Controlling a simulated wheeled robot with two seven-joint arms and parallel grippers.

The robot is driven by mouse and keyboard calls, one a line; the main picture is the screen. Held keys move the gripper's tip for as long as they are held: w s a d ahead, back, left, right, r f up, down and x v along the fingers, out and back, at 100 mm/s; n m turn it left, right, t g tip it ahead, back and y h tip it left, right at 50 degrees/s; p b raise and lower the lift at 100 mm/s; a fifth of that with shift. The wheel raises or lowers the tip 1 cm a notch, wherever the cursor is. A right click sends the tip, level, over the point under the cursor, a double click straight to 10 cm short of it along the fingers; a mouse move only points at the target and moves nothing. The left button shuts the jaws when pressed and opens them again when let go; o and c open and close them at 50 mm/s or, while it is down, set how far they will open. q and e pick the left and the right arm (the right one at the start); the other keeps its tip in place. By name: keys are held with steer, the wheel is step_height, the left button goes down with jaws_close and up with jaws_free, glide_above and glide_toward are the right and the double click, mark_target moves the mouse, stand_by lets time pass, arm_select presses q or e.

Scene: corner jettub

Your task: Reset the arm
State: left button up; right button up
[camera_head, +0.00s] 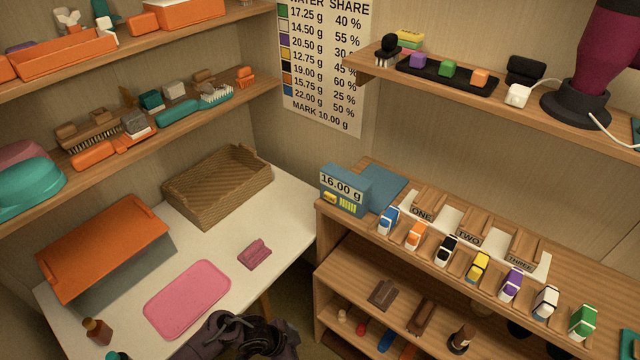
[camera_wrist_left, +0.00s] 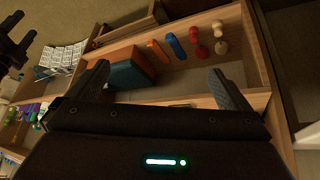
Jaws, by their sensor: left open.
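My left gripper (camera_wrist_left: 160,85) is open in the left wrist view, its two dark fingers apart with nothing held between them. Beyond the fingers is a wooden shelf or tray (camera_wrist_left: 262,60) holding a teal block (camera_wrist_left: 133,70), orange and blue pieces, and red and tan pegs. In the head view a dark, jointed part of my own arm (camera_head: 240,336) shows at the bottom edge; its fingers cannot be made out.
A white table (camera_head: 285,222) holds a wicker basket (camera_head: 218,186), an orange-lidded box (camera_head: 104,247) and a pink mat (camera_head: 188,298). Shelves (camera_head: 250,92) overhang the left; another (camera_head: 440,98) is at upper right.

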arm_select(q)
steer(key=s+a+f+n+t+y+b, duration=0.1)
steer(key=s+a+f+n, duration=0.3)
steer(key=s+f, duration=0.3)
steer(key=s+a+f+n+y, duration=0.1)
steer(key=s+a+f+n, duration=0.3)
steer(key=f, duration=0.5)
steer(key=s+a+f+n+y, duration=0.1)
steer(key=s+a+f, duration=0.1)
steer(key=s, duration=0.4)
steer(key=s+a+f+n+g+y, duration=0.1)
steer(key=s+a+f, duration=0.1)
steer(key=s+a, duration=0.2)
steer(key=s+a+f+n+y+b, duration=0.1)
steer(key=s+a+f, duration=0.2)
steer(key=s, duration=0.7)
steer(key=shift+s+a+g+y, duration=0.2)
steer(key=shift+a+g+y, duration=0.05)
steer(key=shift+g+y, duration=0.05)
